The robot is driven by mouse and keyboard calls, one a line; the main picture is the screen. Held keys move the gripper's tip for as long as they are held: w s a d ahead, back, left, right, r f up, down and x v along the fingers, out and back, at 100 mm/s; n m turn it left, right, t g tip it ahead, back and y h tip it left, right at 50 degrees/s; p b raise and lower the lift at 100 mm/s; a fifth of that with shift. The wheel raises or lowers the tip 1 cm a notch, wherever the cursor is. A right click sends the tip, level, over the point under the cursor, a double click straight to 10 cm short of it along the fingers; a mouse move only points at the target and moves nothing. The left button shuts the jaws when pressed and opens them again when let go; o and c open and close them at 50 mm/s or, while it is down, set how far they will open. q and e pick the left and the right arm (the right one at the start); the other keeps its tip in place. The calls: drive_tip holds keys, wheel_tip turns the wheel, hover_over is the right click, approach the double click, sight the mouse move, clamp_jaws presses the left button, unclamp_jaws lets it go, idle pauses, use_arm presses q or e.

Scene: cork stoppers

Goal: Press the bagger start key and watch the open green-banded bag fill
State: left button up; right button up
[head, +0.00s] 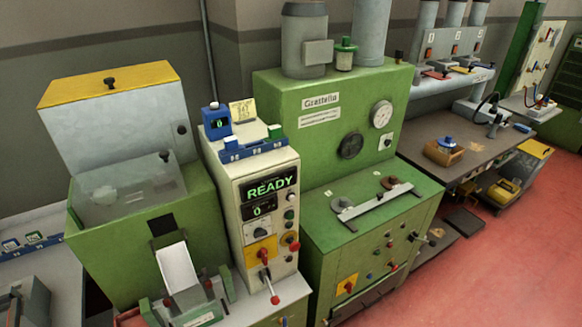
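A cream control cabinet (261,222) stands left of centre, with a lit green READY display (270,187) and a smaller readout showing 0 (263,208). A column of small round keys runs down its right side, among them a green one (290,214); I cannot tell which is the start key. Left of it is a green machine (120,240) with a clear-fronted hopper (130,188). A white sheet-like piece (177,268) slopes down at its front; I cannot tell whether it is a chute or a bag. No green-banded bag can be made out. Neither gripper is in view.
A red-handled lever (274,297) sticks out low on the cabinet. A larger green machine labelled Grattella (345,130) stands to the right. A grey workbench (450,140) lies beyond it. The red floor (500,270) at right is largely clear.

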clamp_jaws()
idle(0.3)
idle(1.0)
